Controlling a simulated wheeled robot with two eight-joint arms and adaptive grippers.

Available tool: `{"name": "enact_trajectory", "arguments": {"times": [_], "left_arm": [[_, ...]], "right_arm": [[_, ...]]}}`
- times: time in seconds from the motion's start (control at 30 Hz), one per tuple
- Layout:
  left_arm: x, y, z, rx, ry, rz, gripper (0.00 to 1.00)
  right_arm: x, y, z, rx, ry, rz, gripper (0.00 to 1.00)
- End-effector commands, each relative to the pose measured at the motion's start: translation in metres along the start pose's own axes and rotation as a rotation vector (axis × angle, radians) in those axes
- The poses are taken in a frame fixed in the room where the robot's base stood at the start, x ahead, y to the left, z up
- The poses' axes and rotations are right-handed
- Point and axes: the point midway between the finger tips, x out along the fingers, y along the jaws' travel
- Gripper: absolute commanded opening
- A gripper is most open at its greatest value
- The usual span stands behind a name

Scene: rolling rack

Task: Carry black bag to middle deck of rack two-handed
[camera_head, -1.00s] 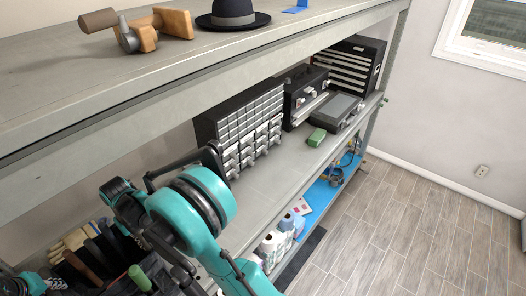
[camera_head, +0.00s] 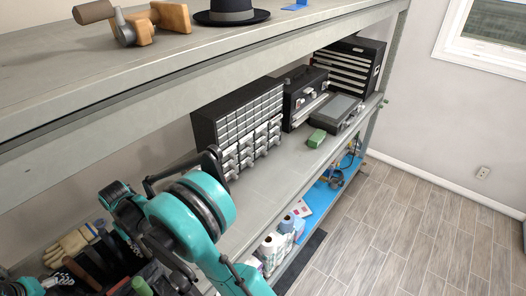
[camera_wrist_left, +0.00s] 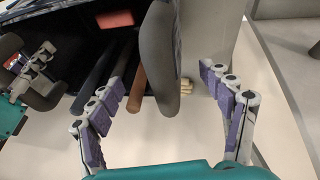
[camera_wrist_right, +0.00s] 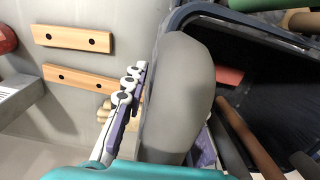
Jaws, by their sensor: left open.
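The black bag (camera_head: 112,262) is open-topped and holds tools at the lower left of the head view. Its dark interior shows in the left wrist view (camera_wrist_left: 90,50) and right wrist view (camera_wrist_right: 255,60). My left gripper (camera_wrist_left: 165,85) is open, its fingers on either side of a grey padded handle (camera_wrist_left: 158,65), with a gap on each side. My right gripper (camera_wrist_right: 165,90) is closed around the other grey handle (camera_wrist_right: 182,100); one finger lies against it, the other is mostly hidden behind it. The rack's middle deck (camera_head: 270,180) is partly clear.
On the middle deck stand a drawer cabinet (camera_head: 240,125), black toolbox (camera_head: 303,95), grey case (camera_head: 335,113) and green block (camera_head: 317,138). The top shelf (camera_head: 200,62) overhangs it. Paper rolls (camera_head: 272,250) sit below. The floor at right is clear.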

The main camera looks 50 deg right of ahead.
Motion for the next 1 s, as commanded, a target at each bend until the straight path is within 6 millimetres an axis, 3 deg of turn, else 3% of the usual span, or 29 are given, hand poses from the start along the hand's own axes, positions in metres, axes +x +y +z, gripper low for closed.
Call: {"name": "enact_trajectory", "arguments": {"times": [0.23,0.37,0.8,1.0], "left_arm": [[-0.001,0.000,0.000,0.000,0.000,0.000,0.80],[-0.011,0.000,0.000,-0.001,0.000,0.000,0.80],[-0.100,0.000,0.001,-0.001,0.000,0.000,0.80],[-0.118,0.000,0.001,-0.001,0.001,0.000,0.80]], "right_arm": [[0.000,0.000,0.000,0.000,0.000,0.000,0.27],[0.000,0.000,0.000,0.000,0.000,0.000,0.27],[0.000,0.000,0.000,0.000,0.000,0.000,0.27],[0.000,0.000,0.000,0.000,0.000,0.000,0.27]]}}
